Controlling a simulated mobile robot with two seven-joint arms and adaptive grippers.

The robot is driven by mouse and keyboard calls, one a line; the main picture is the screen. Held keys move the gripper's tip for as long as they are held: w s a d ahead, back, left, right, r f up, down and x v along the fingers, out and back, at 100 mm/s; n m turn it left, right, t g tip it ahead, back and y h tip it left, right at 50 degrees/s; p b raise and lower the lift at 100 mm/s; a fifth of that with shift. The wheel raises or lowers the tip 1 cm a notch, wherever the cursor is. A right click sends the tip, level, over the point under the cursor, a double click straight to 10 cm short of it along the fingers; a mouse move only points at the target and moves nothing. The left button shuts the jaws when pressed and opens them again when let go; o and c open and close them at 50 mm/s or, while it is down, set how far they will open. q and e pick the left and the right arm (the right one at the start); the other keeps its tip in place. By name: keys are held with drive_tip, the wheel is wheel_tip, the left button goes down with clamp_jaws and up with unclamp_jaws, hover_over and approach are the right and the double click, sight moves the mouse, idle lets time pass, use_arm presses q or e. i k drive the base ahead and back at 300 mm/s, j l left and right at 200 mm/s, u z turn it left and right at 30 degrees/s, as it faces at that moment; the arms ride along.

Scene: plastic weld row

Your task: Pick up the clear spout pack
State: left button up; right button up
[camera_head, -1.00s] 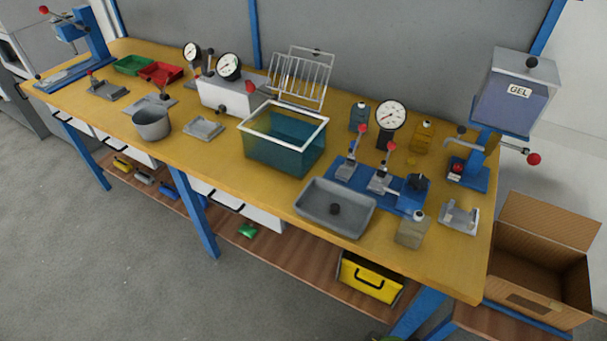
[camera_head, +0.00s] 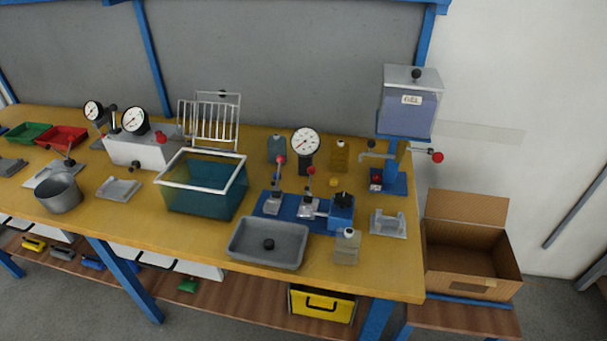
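A clear, slightly beige spout pack (camera_head: 346,250) with a pale cap stands near the front edge of the yellow workbench (camera_head: 390,280), right of a grey tray (camera_head: 268,246). A blue-grey spout pack (camera_head: 277,149) and an amber spout pack (camera_head: 339,156) stand farther back, on either side of a dial gauge (camera_head: 305,142). Neither of my grippers is in view.
A blue clamp fixture (camera_head: 300,207) with red-knobbed levers lies behind the tray. A grey metal holder (camera_head: 388,223) stands right of the clear pack. A gel dispenser (camera_head: 408,110) rises behind. A teal tank (camera_head: 203,186) is left; an open cardboard box (camera_head: 465,250) is right.

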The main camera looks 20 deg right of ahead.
sight(348, 241)
drive_tip(key=z, duration=0.95)
